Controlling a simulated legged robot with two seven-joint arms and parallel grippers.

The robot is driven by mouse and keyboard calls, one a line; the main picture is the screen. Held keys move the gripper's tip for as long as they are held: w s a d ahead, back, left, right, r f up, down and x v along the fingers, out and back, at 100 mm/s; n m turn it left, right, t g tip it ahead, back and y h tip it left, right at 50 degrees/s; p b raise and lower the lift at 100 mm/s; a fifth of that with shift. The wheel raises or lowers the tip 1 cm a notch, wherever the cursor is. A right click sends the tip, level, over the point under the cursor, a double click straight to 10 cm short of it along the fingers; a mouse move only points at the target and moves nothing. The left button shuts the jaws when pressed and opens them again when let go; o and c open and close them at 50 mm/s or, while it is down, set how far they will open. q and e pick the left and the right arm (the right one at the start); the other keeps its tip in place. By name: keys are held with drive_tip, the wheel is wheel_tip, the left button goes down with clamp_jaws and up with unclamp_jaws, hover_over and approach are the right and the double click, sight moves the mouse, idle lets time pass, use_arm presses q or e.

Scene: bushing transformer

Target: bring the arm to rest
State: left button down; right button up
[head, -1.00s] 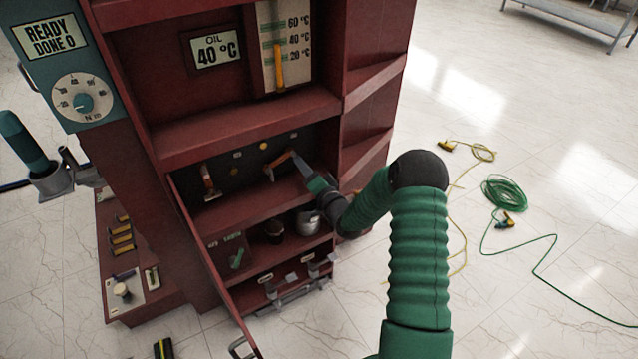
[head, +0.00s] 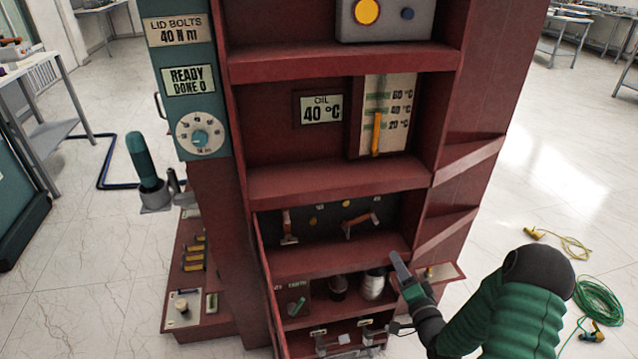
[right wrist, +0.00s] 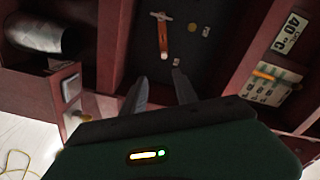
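My right arm comes in from the lower right of the head view. Its gripper (head: 397,262) is in front of the red cabinet's (head: 330,180) right side, below and right of the right orange-handled lever (head: 360,222). The gripper is apart from the lever. In the right wrist view the two dark fingers (right wrist: 160,92) stand apart with nothing between them. An orange lever (right wrist: 163,38) shows beyond them on the dark panel. My left gripper is not in view.
A lower shelf holds a dark pot (head: 338,288) and a metal cup (head: 373,285) close to the right gripper. A teal-handled tool (head: 147,165) stands at the cabinet's left. Green cable (head: 598,300) and yellow cable (head: 570,245) lie on the floor at right.

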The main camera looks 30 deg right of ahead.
drive_tip(key=w+a+f+n+g+y, duration=0.2)
drive_tip(key=w+a+n+g+y, duration=0.15)
drive_tip(key=a+n, duration=0.35)
drive_tip(key=s+a+r+n+g, duration=0.2)
drive_tip(key=s+a+n+g, duration=0.75)
drive_tip(key=s+a, duration=0.8)
wheel_tip(320, 180, up, 15)
drive_tip(key=a+m+g+p, duration=0.1)
drive_tip(key=a+p, duration=0.1)
drive_tip(key=p, duration=1.3)
drive_tip(key=shift+f+g+y, duration=0.2)
drive_tip(key=shift+g+y, duration=0.1)
drive_tip(key=shift+y, duration=0.15)
